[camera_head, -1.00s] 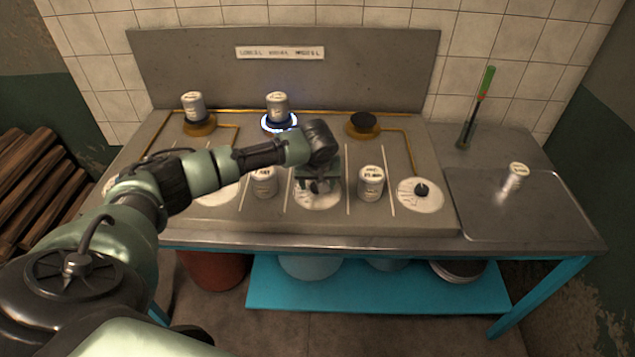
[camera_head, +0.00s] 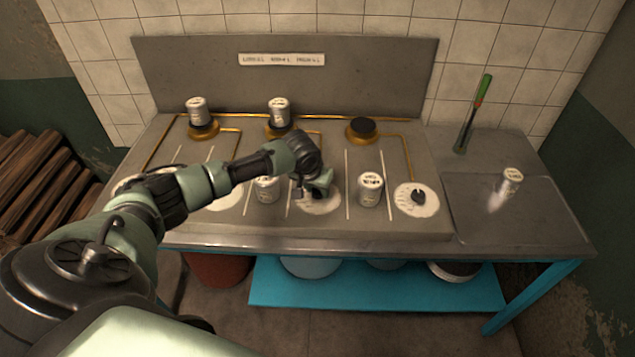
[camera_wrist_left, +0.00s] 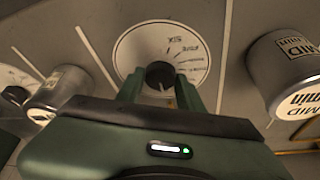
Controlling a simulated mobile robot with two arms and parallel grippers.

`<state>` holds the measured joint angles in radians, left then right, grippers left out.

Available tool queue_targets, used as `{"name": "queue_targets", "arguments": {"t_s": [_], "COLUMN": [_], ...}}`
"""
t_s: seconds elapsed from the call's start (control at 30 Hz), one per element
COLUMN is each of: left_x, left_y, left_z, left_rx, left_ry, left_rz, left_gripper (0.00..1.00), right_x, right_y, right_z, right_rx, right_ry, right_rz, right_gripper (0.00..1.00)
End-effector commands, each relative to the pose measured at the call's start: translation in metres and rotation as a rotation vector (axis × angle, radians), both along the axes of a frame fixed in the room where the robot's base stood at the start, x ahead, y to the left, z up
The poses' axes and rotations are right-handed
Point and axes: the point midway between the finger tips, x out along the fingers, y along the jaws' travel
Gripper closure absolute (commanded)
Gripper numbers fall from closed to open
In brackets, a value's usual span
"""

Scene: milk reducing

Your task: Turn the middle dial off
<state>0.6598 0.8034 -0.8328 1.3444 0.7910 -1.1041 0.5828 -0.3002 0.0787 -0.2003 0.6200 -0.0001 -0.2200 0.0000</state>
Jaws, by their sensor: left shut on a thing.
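The middle dial's white round plate (camera_head: 318,203) is on the front of the counter, partly hidden by my left gripper (camera_head: 310,191) in the head view. The left wrist view shows the plate (camera_wrist_left: 188,42) with printed marks and the dark knob (camera_wrist_left: 160,74) at its centre. My left gripper (camera_wrist_left: 160,90) is shut on this knob, with a green finger on each side. The middle burner (camera_head: 279,133) has a can (camera_head: 279,111) on it and shows no blue flame. My right gripper is not in view.
Cans stand on either side of the middle dial, one left (camera_head: 266,189) and one right (camera_head: 370,189). The right dial (camera_head: 417,198) is clear. Another can (camera_head: 196,110) sits on the left burner, and the right burner (camera_head: 362,129) is empty.

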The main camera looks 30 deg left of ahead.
Motion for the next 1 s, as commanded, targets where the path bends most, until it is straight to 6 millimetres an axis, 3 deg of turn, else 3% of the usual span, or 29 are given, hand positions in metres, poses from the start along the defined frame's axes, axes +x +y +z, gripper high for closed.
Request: {"name": "queue_targets", "arguments": {"t_s": [0.37,0.4,0.47,0.8,1.0], "left_x": [0.000,0.000,0.000,-0.001,-0.010], "left_y": [0.000,0.000,0.000,0.000,0.000], "left_z": [-0.001,-0.001,-0.001,0.002,0.026], "left_rx": [0.001,0.002,0.002,0.001,0.002], "left_ry": [-0.001,-0.001,-0.001,-0.002,-0.004], "left_rz": [-0.030,-0.030,-0.030,-0.029,-0.030], "left_gripper": [1.00,0.55,0.41,0.41,0.41], "right_x": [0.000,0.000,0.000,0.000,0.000], "right_y": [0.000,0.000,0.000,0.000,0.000], "right_z": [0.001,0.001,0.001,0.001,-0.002], "right_rx": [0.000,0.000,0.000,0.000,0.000], "right_ry": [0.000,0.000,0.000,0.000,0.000], "right_rz": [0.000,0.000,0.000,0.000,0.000], "right_gripper": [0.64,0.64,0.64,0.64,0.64]}}
